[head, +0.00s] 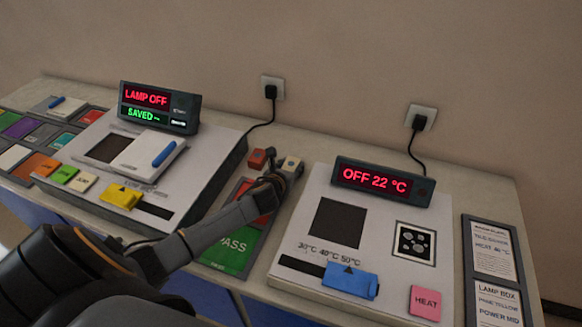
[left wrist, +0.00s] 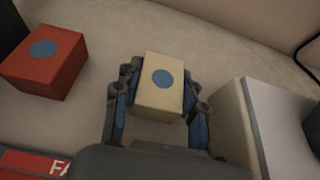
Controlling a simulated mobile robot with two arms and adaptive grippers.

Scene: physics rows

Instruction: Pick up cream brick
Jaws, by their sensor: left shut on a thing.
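The cream brick (left wrist: 158,96) has a blue dot on its top face. In the left wrist view it sits between the two fingers of my left gripper (left wrist: 160,105), which is shut on it. In the head view the cream brick (head: 291,164) shows just past the fingertips of my left gripper (head: 280,178), partly hidden by them. Whether it touches the table is hard to tell. My right gripper is not in view.
A red brick (left wrist: 46,62) with a blue dot lies to the left, apart from the gripper. A white heater box (head: 300,225) stands close on the right, and a lamp box (head: 205,155) on the left. A green PASS mat (head: 232,248) lies under my arm.

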